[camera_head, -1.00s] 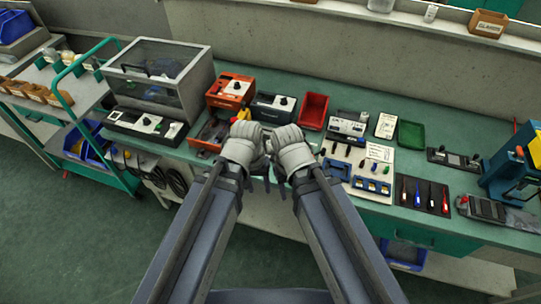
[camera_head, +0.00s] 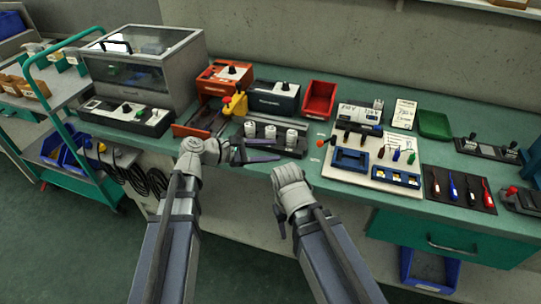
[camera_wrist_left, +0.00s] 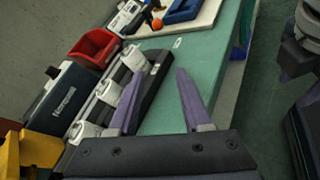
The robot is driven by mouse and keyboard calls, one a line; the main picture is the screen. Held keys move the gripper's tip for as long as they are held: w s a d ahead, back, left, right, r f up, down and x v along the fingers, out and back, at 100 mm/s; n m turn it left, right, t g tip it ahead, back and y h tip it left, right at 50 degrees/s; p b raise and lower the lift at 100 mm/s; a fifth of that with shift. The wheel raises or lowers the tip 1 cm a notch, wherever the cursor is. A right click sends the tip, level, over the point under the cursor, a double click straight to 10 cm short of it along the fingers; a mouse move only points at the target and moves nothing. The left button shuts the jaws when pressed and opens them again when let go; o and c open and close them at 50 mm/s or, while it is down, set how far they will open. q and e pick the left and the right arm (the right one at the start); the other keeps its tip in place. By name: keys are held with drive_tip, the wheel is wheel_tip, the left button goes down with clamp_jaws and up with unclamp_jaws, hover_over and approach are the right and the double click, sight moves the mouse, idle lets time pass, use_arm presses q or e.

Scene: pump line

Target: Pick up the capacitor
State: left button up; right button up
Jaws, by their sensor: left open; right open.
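Three white cylinders, which look like capacitors, stand in a row in a dark rack (camera_head: 262,146): a left one (camera_head: 250,129), a middle one (camera_head: 270,132) and a right one (camera_head: 291,137). They also show in the left wrist view, the far one (camera_wrist_left: 133,58), the middle one (camera_wrist_left: 107,92) and the near one (camera_wrist_left: 83,131). My left gripper (camera_head: 274,150) is open and empty at the rack's front side, with its fingers pointing right. In the left wrist view its fingers (camera_wrist_left: 160,74) lie beside the row, with no cylinder between them. My right gripper (camera_head: 280,222) hangs in front of the bench edge, apart from everything.
Behind the rack stand a black instrument box (camera_head: 272,98), an orange unit (camera_head: 224,78) and a red bin (camera_head: 319,99). A yellow part (camera_head: 236,104) is left of the rack. A white board (camera_head: 376,157) with small parts lies to the right. The bench (camera_head: 318,150) is bare between rack and board.

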sight(270, 128)
use_arm(q)
drive_tip(key=w+a+n+t+b, duration=0.1)
drive_tip(key=n, duration=0.1)
drive_tip(key=w+a+n+t+h+b, duration=0.1)
drive_tip(key=w+a+n+b, duration=0.1)
drive_tip(key=w+a+f+n+t+h+b, duration=0.1)
drive_tip(key=w+a+n+b, duration=0.1)
drive_tip(key=shift+a+n+t, duration=0.15)
drive_tip(key=shift+n+t, duration=0.15)
drive_tip(key=shift+t, duration=0.1)
drive_tip(key=shift+w+a+r+n+t, duration=0.15)
drive_tip(key=shift+a+r+n+t, duration=0.15)
drive_tip(key=shift+a+n, duration=0.1)
drive_tip(key=shift+x, duration=4)
drive_tip(key=shift+r, duration=0.2)
use_arm(e)
wheel_tip(270, 128, down, 7)
drive_tip(key=shift+f, duration=0.15)
use_arm(q)
clamp_jaws()
